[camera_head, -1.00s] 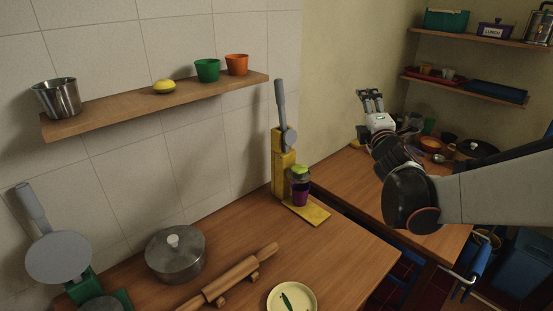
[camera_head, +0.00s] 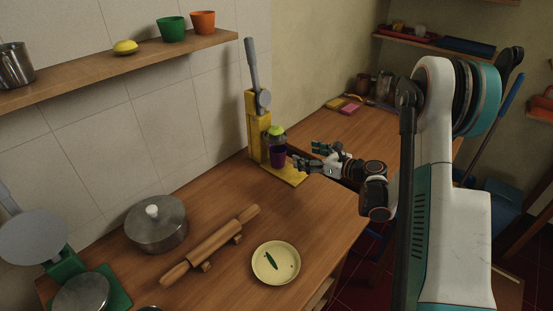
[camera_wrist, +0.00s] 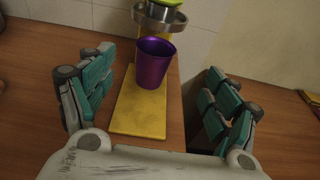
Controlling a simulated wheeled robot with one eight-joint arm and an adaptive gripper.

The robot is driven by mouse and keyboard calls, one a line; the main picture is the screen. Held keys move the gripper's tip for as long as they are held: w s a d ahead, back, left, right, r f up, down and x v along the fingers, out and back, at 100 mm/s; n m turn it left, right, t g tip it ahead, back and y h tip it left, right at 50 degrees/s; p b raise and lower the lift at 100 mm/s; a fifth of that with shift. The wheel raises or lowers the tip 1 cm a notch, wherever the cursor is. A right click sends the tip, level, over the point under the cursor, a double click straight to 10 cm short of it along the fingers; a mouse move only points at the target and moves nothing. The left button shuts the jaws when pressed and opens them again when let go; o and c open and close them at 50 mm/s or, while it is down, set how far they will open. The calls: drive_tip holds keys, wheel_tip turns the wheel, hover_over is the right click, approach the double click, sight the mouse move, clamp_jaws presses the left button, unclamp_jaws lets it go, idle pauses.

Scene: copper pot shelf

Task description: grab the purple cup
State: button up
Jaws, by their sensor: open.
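The purple cup (camera_wrist: 154,62) stands upright on the yellow base (camera_wrist: 140,108) of a juicer, under its metal ring (camera_wrist: 160,17). In the head view the cup (camera_head: 277,158) is partly covered by the green-topped part (camera_head: 277,137) above it. My gripper (camera_head: 307,157) is just right of the cup, pointing at it. In the wrist view my gripper (camera_wrist: 152,92) is open, with fingers wide apart on both sides. The cup is beyond the fingertips or near their level, between them in the picture, and neither finger touches it.
The juicer's yellow column (camera_head: 257,127) and grey lever (camera_head: 252,66) rise behind the cup. A lidded pot (camera_head: 156,228), rolling pin (camera_head: 211,246) and plate (camera_head: 276,262) are on the wooden counter (camera_head: 225,205). A wall shelf (camera_head: 90,84) hangs above.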

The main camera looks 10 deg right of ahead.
drive_tip(key=b, duration=0.2)
approach(271, 146)
drive_tip(key=shift+w+a, duration=0.2)
drive_tip(key=shift+w, duration=0.55)
drive_tip(key=shift+w+a+f+b, duration=0.25)
drive_tip(key=shift+w+a+b, duration=0.1)
drive_tip(key=shift+a+b, duration=0.05)
drive_tip(key=b+x, duration=0.1)
drive_tip(key=x, duration=0.3)
drive_tip(key=shift+a+f+b, duration=0.1)
drive_tip(key=shift+f+b, duration=0.05)
drive_tip(key=shift+b, duration=0.2)
drive_tip(key=shift+s, duration=0.1)
drive_tip(key=c, duration=1.2)
